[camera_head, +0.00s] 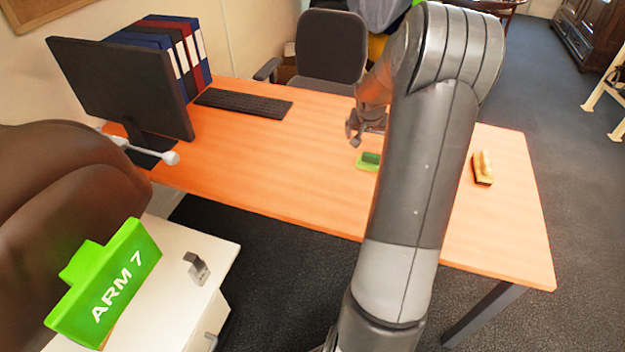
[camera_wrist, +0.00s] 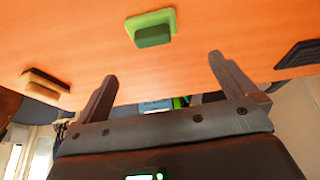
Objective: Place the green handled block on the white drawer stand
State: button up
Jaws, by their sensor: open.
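The green handled block (camera_head: 368,161) lies on the orange desk, partly hidden behind my arm in the head view. In the wrist view the block (camera_wrist: 152,28) shows a light green base with a darker green handle, beyond the fingertips. My gripper (camera_head: 362,132) is open and empty above the desk, close to the block. Its two spread fingers (camera_wrist: 163,72) show in the wrist view, with nothing between them touching the block. The white drawer stand (camera_head: 165,290) is at the lower left of the head view, carrying a green "ARM 7" piece (camera_head: 105,285) and a small grey metal object (camera_head: 197,268).
A brush-like wooden block (camera_head: 483,168) lies on the desk (camera_head: 290,175) at right. A monitor (camera_head: 125,90), keyboard (camera_head: 243,103) and binders (camera_head: 175,50) are at left. A white rod (camera_head: 150,151) juts near the brown chair (camera_head: 60,190). The desk's front middle is clear.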

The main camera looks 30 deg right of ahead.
jog(key=s+a+r+n, duration=0.1)
jog(key=s+a+r, duration=0.2)
jog(key=a+r, duration=0.3)
jog(key=s+a+r+n+t, duration=0.1)
jog(key=s+a+r+n, duration=0.15)
jog(key=a+r, duration=0.4)
jog(key=s+a+r+n, duration=0.1)
jog(key=s+a+r, duration=0.25)
jog(key=a, duration=0.45)
jog(key=s+a+r+n+t+y, duration=0.1)
jog(key=s+a+r+n+y, duration=0.2)
jog(key=s+a, duration=1.1)
jog(key=s, duration=0.3)
jog(key=shift+r+n, duration=0.3)
jog(key=shift+n, duration=0.05)
jog(key=shift+s+a+f, duration=0.1)
jog(key=shift+s+a, duration=0.25)
jog(key=shift+s, duration=0.05)
jog(key=shift+c, duration=1.1)
jog(key=c, duration=0.9)
